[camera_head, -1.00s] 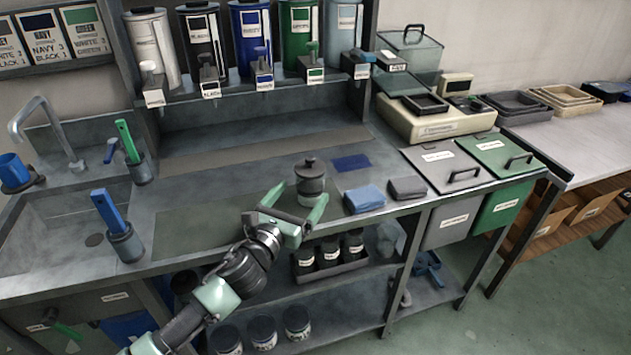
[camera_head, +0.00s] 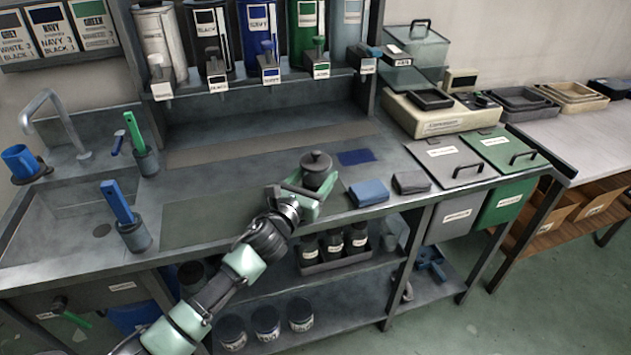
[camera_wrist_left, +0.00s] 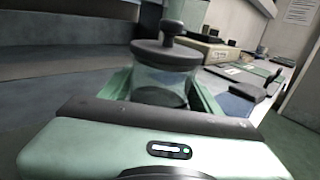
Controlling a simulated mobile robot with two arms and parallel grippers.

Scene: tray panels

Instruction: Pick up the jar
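The jar (camera_head: 317,172) is clear-bodied with a dark round knobbed lid, and stands upright on the grey worktop (camera_head: 190,190) near its front edge. My left gripper (camera_head: 315,182) reaches in from the front with its green fingers spread, one on each side of the jar. In the left wrist view the jar (camera_wrist_left: 165,75) sits between the two fingers (camera_wrist_left: 163,95). Whether the fingers touch it is hard to tell. The gripper's body hides the jar's lower part. My right gripper is not in view.
A blue folded cloth (camera_head: 369,193) and a grey one (camera_head: 411,182) lie right of the jar. A dark blue patch (camera_head: 356,157) is behind it. Dispensers (camera_head: 262,40) line the shelf above. A sink (camera_head: 85,215) is at left, lidded bins (camera_head: 447,160) at right.

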